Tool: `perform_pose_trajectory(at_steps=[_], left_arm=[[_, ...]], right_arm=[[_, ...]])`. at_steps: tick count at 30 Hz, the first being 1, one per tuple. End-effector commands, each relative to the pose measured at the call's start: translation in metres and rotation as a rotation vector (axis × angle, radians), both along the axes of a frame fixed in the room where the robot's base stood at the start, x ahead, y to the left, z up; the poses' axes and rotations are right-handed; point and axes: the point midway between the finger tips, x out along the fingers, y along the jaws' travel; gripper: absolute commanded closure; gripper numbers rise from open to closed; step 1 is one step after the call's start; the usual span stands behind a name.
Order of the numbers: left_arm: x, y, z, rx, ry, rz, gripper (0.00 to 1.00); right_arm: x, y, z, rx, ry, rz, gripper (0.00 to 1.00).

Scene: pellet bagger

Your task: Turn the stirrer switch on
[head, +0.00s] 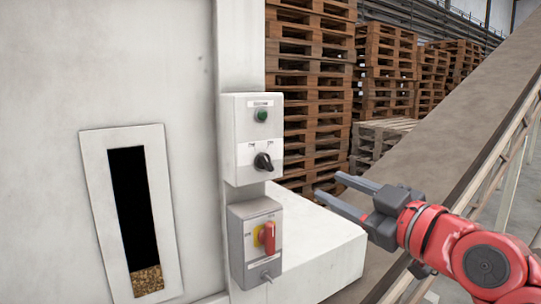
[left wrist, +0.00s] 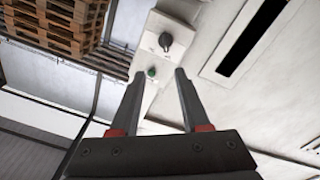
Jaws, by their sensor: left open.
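A black rotary switch (head: 263,161) sits on the lower front of a pale control box (head: 240,139), below a green button (head: 262,116). Its labels are too small to read, so I cannot tell which setting it is at. The left wrist view shows the switch (left wrist: 166,41) upside down, beyond my fingertips, with the green button (left wrist: 151,71) nearer. My left gripper (head: 329,184) is open and empty, to the right of the box and slightly lower than the switch. It touches nothing that I can see. My right gripper is not in view.
A grey box with a red handle on a yellow plate (head: 267,237) is mounted below. A pale ledge (head: 325,250) juts out under my gripper. A sloping conveyor (head: 450,140) is at the right. Pallet stacks (head: 310,90) stand behind. A pellet window (head: 147,280) is at the left.

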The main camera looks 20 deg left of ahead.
Motion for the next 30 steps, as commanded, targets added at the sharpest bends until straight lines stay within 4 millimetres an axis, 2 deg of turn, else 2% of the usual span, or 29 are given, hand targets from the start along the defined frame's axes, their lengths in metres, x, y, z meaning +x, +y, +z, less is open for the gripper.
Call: perform_pose_trajectory(at_steps=[2, 5, 8, 21, 30], left_arm=[[-0.006, 0.006, 0.000, -0.039, 0.001, 0.018, 0.54], [-0.001, 0.016, -0.001, -0.047, 0.001, 0.026, 0.54], [0.010, 0.030, 0.000, -0.042, 0.002, 0.027, 0.54], [0.074, 0.111, 0.001, -0.038, 0.004, 0.025, 0.54], [0.097, 0.139, -0.001, -0.040, 0.003, 0.019, 0.54]], right_arm=[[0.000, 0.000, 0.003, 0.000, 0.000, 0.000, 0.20], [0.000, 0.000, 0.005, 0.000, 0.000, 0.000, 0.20], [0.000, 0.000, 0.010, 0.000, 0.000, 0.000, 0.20], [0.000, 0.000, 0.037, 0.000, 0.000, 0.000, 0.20], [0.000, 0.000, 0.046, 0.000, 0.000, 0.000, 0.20]])
